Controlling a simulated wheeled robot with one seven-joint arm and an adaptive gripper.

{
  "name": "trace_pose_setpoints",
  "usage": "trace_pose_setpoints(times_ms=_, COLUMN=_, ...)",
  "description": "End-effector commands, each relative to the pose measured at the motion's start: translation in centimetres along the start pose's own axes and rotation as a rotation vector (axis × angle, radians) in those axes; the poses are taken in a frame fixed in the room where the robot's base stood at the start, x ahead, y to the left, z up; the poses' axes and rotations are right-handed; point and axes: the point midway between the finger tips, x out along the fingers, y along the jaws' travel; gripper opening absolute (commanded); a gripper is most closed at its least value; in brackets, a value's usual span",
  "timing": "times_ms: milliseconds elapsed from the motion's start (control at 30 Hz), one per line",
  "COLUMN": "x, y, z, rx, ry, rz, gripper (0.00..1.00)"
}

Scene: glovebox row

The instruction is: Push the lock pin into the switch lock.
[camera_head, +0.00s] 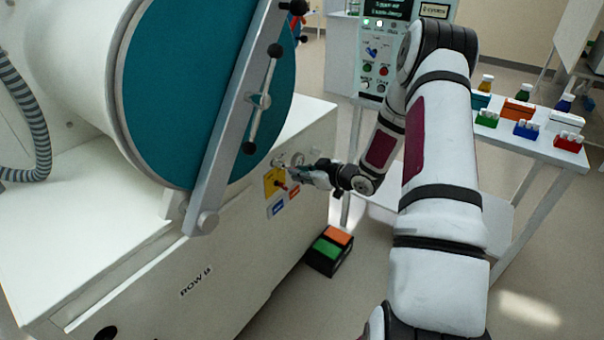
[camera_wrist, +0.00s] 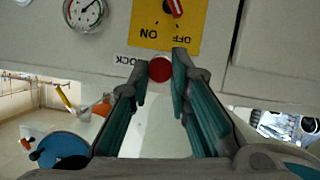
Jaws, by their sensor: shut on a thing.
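The yellow switch plate (camera_wrist: 150,32) with upside-down ON and OFF marks is at the top of the wrist view. Its red switch handle (camera_wrist: 173,8) points up and slightly left. A white LOCK label (camera_wrist: 128,60) sits below the plate. The red round head of the lock pin (camera_wrist: 160,69) is beside the label, between the fingertips of my gripper (camera_wrist: 160,76), which is shut on it. The lock hole is hidden behind the head, so I cannot tell how deep the pin sits. In the head view my gripper (camera_head: 310,176) is at the panel, right of the yellow plate (camera_head: 270,186).
A pressure gauge (camera_wrist: 85,12) is beside the plate. A big teal round door (camera_head: 170,90) with a grey bar (camera_head: 232,120) is left of my arm. A box with green and orange tops (camera_head: 329,250) stands on the floor. A side table (camera_head: 535,147) holds bottles and racks.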

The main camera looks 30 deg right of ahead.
Motion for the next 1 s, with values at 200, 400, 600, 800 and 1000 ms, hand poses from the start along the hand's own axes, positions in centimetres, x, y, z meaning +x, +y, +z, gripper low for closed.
trace_pose_setpoints(times_ms=200, x=0.5, y=0.0, z=-0.2, rx=-0.001, ry=0.0, rz=0.0, gripper=0.0)
trace_pose_setpoints(times_ms=400, x=0.9, y=0.0, z=-0.4, rx=-0.002, ry=0.0, rz=-0.001, gripper=0.0)
trace_pose_setpoints(times_ms=600, x=1.4, y=0.0, z=-0.5, rx=-0.001, ry=0.0, rz=-0.001, gripper=0.0)
trace_pose_setpoints(times_ms=800, x=1.8, y=0.0, z=-0.7, rx=-0.001, ry=0.0, rz=0.0, gripper=0.0)
trace_pose_setpoints(times_ms=1000, x=2.2, y=0.0, z=-0.9, rx=0.0, ry=0.0, rz=0.0, gripper=0.0)
